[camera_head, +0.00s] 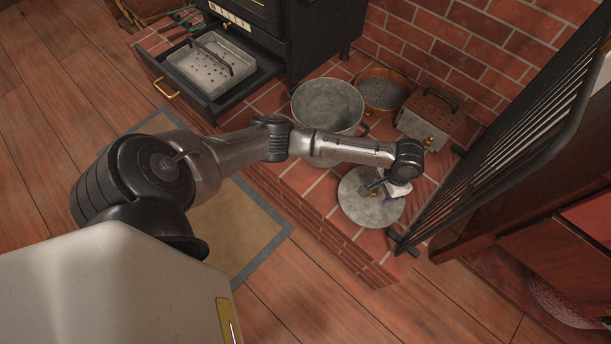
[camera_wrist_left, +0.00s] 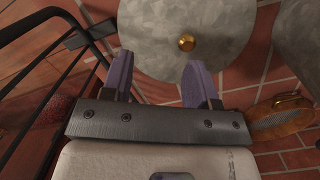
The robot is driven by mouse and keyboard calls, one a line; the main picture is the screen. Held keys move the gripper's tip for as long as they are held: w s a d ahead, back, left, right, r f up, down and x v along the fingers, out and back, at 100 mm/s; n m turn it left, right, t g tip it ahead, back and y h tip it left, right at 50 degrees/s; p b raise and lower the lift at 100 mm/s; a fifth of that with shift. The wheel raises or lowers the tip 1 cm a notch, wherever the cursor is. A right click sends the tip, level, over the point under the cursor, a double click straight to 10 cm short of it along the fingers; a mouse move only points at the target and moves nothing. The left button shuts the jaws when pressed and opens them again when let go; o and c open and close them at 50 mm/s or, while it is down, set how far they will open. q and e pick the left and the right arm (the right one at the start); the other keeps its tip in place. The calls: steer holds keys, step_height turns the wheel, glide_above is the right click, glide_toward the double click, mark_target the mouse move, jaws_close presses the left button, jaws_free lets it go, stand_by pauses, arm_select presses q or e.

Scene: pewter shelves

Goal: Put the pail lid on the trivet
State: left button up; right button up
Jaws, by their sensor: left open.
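The pail lid (camera_head: 360,212) is a round grey galvanized disc lying flat on the brick hearth. In the left wrist view the lid (camera_wrist_left: 225,60) fills the top middle, with a brass knob (camera_wrist_left: 187,42) at its centre. My left gripper (camera_head: 375,188) is over the lid and hides part of it. In the wrist view my left gripper (camera_wrist_left: 158,65) is open and empty, its purple fingers spread. The knob shows beyond the fingertips, nearly in line with the right-hand finger. I cannot pick out a trivet in either view. My right gripper is not in view.
A grey pail (camera_head: 327,105), a round sieve (camera_head: 382,90) and a perforated box (camera_head: 430,118) stand behind the lid. A black fire screen (camera_head: 510,130) rises close on the right. A stove drawer (camera_head: 215,95) is open at left, holding a grey tray (camera_head: 190,62).

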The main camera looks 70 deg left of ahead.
arm_select(q)
steer(key=s+d+f+m+t+h, duration=0.2)
steer(key=s+d+f+m, duration=0.15)
steer(key=s+d, duration=0.9)
steer(key=s+a+r+n+t+y, duration=0.1)
steer(key=s+a+r, duration=0.1)
steer(key=s, duration=0.5)
steer(key=s+a+r+n+t+y, duration=0.1)
steer(key=s+a+r, duration=0.1)
steer(key=s+a, duration=0.3)
steer(key=shift+s+a+r+t, duration=0.3)
steer(key=shift+s+t, duration=0.1)
steer(key=shift+s, duration=0.8)
steer(key=shift+s, duration=0.1)
